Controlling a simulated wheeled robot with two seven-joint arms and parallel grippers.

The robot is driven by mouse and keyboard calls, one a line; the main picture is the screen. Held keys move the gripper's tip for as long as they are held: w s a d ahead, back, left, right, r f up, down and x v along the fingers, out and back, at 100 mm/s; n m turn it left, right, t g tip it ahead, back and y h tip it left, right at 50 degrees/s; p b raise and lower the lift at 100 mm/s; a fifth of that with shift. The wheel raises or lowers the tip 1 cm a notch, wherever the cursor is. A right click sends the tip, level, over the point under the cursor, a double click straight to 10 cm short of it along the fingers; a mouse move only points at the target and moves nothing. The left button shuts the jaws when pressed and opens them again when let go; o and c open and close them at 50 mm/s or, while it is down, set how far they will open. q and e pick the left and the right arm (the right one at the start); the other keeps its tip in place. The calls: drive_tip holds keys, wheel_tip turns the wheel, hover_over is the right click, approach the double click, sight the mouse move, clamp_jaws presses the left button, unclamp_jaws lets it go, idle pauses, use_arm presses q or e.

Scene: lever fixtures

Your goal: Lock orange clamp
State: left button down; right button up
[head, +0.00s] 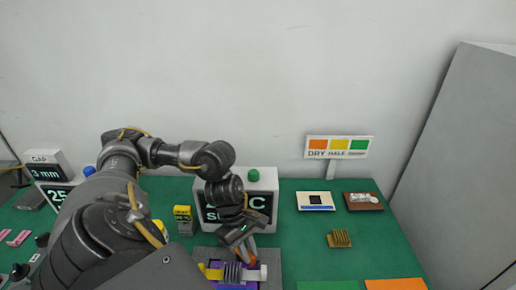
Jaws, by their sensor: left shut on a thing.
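A clamp fixture with a purple base (236,286) sits at the bottom centre on a grey plate. A dark ribbed block lies in it, with a yellow piece (213,273) at its left and a white piece (263,272) at its right. The orange clamp lever (250,256) shows just above the block. My left gripper (243,242) comes down over the fixture and is shut on the orange clamp lever. The fingers and wrist hide part of the lever, so its exact angle is hard to tell. My right gripper is not in view.
A white display box (264,181) with a green button stands just behind my left gripper. A small yellow-and-black block (182,218) is to its left. A finned gold block (339,239), two small boards and a DRY sign (339,147) are to the right. Green table between them is clear.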

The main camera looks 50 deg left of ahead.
use_arm(q)
drive_tip(key=shift+s, duration=0.1)
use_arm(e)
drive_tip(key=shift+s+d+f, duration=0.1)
use_arm(q)
drive_tip(key=c, duration=1.4)
unclamp_jaws()
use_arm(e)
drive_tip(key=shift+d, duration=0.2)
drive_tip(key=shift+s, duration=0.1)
use_arm(q)
drive_tip(key=v, duration=1)
drive_tip(key=shift+r+b, duration=0.35)
drive_tip(key=shift+r, duration=0.05)
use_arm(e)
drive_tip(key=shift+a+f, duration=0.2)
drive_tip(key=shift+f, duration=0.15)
use_arm(q)
drive_tip(key=shift+a, duration=0.1)
